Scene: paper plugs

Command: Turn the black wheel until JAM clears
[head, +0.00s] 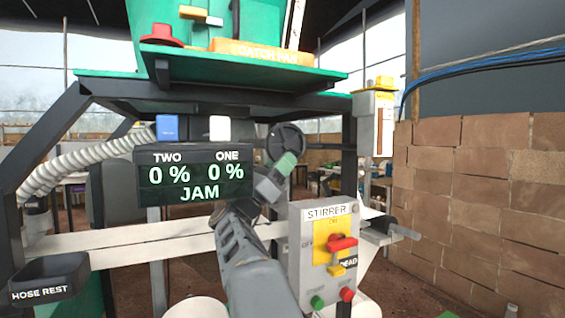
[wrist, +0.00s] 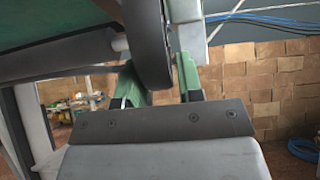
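The black wheel (head: 288,137) is mounted under the green machine, to the right of the display. The display (head: 191,175) reads TWO 0 %, ONE 0 % and JAM in green. My gripper (head: 286,164) reaches up to the wheel's lower edge in the head view. In the wrist view, the wheel's rim (wrist: 150,45) hangs down between the two green fingers of my gripper (wrist: 160,80). A gap shows between the rim and the right finger. The rim overlaps the left finger in the picture; whether they touch, I cannot tell.
A grey STIRRER box (head: 322,250) with a red switch and buttons stands right of my arm. A white beam (head: 120,250) crosses behind my arm. A HOSE REST holder (head: 50,278) is at lower left. A brick wall (head: 490,190) is at right.

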